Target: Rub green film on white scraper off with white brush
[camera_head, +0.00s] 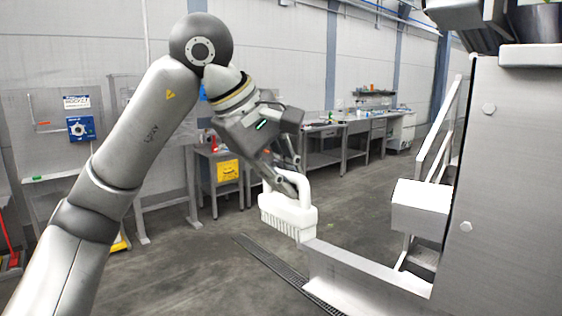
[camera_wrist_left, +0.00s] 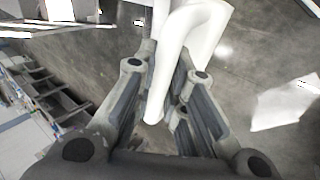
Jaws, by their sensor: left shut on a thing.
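The white brush (camera_head: 287,215) hangs in the middle of the head view, with its loop handle up and its bristles down. My left gripper (camera_head: 286,180) is shut on the brush handle. In the left wrist view the white handle (camera_wrist_left: 184,38) passes between the fingers of my left gripper (camera_wrist_left: 160,75). A pale flat bar (camera_head: 365,268) runs from just below and right of the brush to the machine; I cannot tell whether it is the white scraper. No green film is visible. My right gripper is not in view.
A large grey metal machine (camera_head: 510,200) fills the right side, with a pale box (camera_head: 420,208) sticking out from it. Workbenches (camera_head: 345,130) and a cabinet with a yellow sign (camera_head: 228,170) stand farther back. The floor (camera_head: 190,270) below the brush is open, with a drain grate.

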